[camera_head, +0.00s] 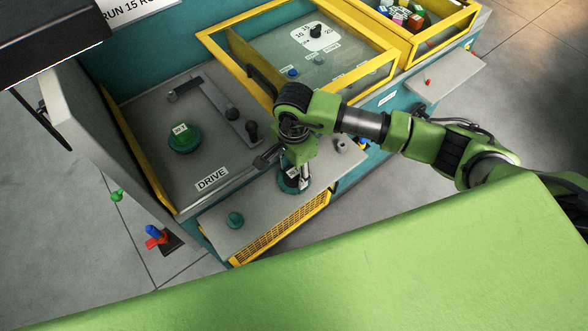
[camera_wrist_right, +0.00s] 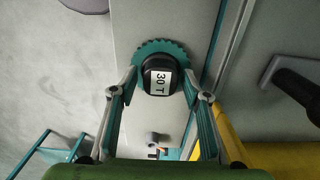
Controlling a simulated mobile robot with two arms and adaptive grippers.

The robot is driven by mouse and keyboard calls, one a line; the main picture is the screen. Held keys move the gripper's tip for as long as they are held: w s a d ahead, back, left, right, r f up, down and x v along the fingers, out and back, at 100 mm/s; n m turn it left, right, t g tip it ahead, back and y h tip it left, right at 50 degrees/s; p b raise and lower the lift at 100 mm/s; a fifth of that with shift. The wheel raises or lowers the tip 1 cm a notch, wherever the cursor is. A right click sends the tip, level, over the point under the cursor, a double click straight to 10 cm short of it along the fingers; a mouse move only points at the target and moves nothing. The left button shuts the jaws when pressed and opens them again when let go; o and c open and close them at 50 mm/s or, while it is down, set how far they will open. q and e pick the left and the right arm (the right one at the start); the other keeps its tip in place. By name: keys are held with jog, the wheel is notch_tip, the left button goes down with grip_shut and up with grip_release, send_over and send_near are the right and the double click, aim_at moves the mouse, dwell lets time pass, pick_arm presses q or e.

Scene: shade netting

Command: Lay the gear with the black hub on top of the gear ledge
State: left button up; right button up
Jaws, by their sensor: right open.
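The gear with the black hub (camera_wrist_right: 160,75), a teal toothed gear marked "30 T", lies flat on the grey gear ledge (camera_head: 263,212). In the head view its teal rim (camera_head: 304,186) shows below my right gripper (camera_head: 294,174), which hides most of it. My right gripper, also in the right wrist view (camera_wrist_right: 157,95), is open, with one finger on each side of the black hub. I cannot tell whether the fingers touch the hub. My left gripper is not in view.
A smaller teal gear (camera_head: 235,220) sits on the ledge's left part, and a grey peg (camera_head: 342,145) stands at its right. Behind is the DRIVE panel with a green-hubbed gear (camera_head: 184,138) and a lever arm. A yellow-framed clear cover (camera_head: 300,60) stands behind my right arm.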

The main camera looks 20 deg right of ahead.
aim_at(294, 172)
notch_tip(294, 172, up, 12)
jog(key=b, duration=0.4)
jog(key=shift+b, duration=0.4)
jog(key=shift+r, duration=0.1)
